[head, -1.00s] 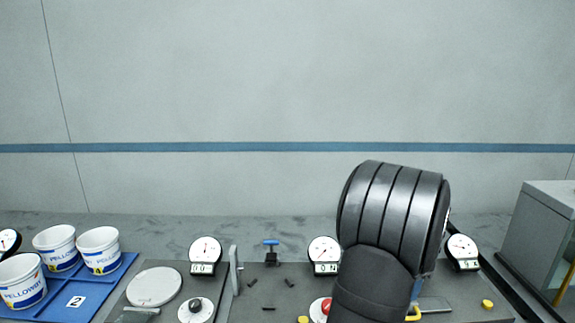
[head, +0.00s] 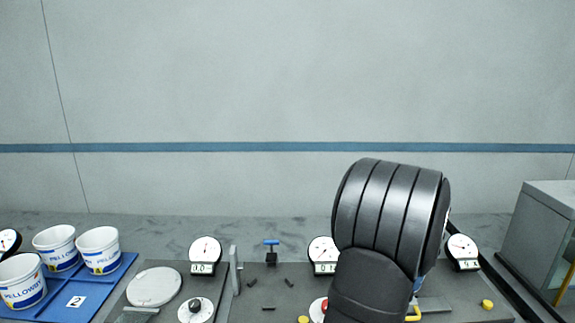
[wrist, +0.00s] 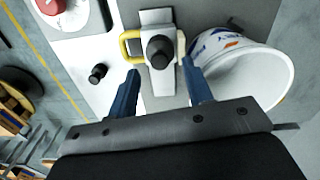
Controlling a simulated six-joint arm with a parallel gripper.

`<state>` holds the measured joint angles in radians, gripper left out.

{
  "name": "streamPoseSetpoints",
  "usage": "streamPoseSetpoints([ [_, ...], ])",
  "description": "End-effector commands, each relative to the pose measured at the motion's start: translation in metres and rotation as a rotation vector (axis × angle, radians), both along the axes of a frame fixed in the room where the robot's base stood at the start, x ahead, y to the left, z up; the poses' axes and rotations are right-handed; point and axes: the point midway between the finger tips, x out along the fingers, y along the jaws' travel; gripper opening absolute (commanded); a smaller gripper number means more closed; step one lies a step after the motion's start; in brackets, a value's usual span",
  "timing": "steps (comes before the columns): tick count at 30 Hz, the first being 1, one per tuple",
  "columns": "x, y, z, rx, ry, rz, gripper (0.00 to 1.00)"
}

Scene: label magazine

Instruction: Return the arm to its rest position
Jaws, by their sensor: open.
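My arm (head: 390,215) stands large in the right half of the head view, a dark ribbed link over a sleeve. It hides most of my gripper there; only a small bit of blue shows beside it. In the wrist view my gripper (wrist: 160,72) is open, its two blue fingers apart with nothing held between them. Beyond the fingertips is a black knob on a grey plate (wrist: 160,50) with a yellow handle (wrist: 130,46). I cannot tell the exact gap between the fingertips and the knob.
A red button (wrist: 50,5) is at upper left. In the head view, white tubs (head: 99,249) stand on a blue tray (head: 118,284) at left, dials line the bench, and a grey cabinet (head: 538,240) stands at right.

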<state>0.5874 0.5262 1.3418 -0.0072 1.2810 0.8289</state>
Motion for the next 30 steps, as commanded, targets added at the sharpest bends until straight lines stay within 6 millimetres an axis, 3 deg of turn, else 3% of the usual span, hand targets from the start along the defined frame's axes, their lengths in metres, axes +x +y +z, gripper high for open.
streamPoseSetpoints([
  [8,-0.001,0.000,-0.057,0.002,0.002,0.000,0.46],
  [9,0.000,-0.001,-0.041,-0.003,-0.005,0.000,0.46],
  [14,0.000,-0.001,-0.008,-0.003,-0.004,0.000,0.46],
  [30,-0.086,-0.043,0.047,-0.002,-0.001,-0.004,0.46],
])
